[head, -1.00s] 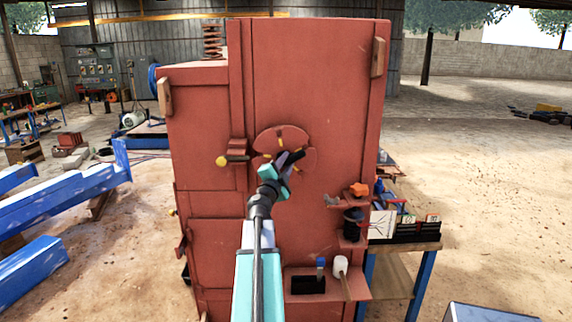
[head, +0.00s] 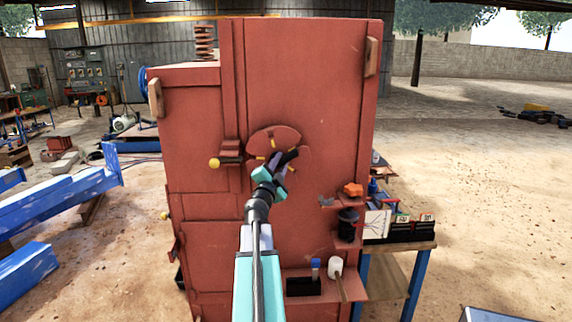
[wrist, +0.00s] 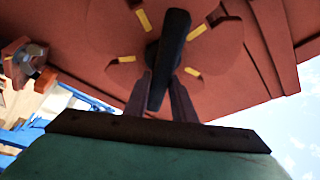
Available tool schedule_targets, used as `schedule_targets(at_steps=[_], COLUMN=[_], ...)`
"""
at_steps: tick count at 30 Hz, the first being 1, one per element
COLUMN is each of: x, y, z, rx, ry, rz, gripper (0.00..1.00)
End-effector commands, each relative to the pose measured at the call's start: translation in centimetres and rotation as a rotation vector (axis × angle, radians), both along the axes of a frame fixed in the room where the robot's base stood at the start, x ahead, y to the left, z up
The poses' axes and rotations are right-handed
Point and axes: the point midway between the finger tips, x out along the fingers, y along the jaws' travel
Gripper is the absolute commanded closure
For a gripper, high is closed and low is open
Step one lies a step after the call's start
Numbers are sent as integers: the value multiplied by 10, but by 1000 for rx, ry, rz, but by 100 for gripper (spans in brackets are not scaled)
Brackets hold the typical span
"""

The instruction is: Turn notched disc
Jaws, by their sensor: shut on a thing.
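The notched disc (head: 270,136) is a flat red disc with yellow marks on the front of a tall red housing. It also shows in the wrist view (wrist: 212,62), with cut-outs at its rim and several yellow strips around a dark centre. A dark bar handle (wrist: 172,45) stands out from its middle. My gripper (head: 280,162) is at the disc's centre, its two fingers shut on the bar handle, one on each side in the wrist view. My gripper and the handle hide the lower part of the disc in the head view.
A yellow-knobbed pin (head: 216,163) in a red bracket sits just left of the disc. Small shelves with an orange item (head: 352,189), a dark cup (head: 347,225) and a white-headed mallet (head: 336,268) jut out at lower right. Blue beams (head: 70,195) lie at left.

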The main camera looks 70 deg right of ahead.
Motion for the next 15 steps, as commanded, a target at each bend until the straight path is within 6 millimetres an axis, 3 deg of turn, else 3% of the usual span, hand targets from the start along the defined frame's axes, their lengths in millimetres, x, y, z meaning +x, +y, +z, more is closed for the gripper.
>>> schedule_targets(at_steps=[8, 9, 12, 15], x=[8, 9, 9, 8], y=[3, 4, 4, 4], z=[-4, -4, -4, -3], rx=[6, 6, 6, 4], ry=[4, 4, 3, 2], rz=[17, 17, 18, 15], gripper=[100, 74, 61, 61])
